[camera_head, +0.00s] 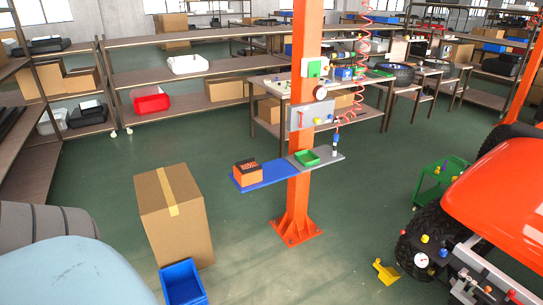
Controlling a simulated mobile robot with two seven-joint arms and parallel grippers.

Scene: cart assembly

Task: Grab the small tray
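A small green tray (307,157) sits on a grey shelf plate (328,160) fixed to an orange post (302,195) near the middle of the view. It looks shallow and appears empty. Beside it on the left, an orange and dark box (247,173) rests on a blue plate (268,179) at the same height. A larger blue bin (183,283) stands on the floor at the lower edge, partly cut off. Neither of my grippers can be made out in this view.
A tall cardboard box (175,218) stands on the floor left of the post. An orange vehicle (500,205) fills the right side, near a green cart (437,183) and a yellow part (386,271). Shelves line the back. Green floor is open around the post.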

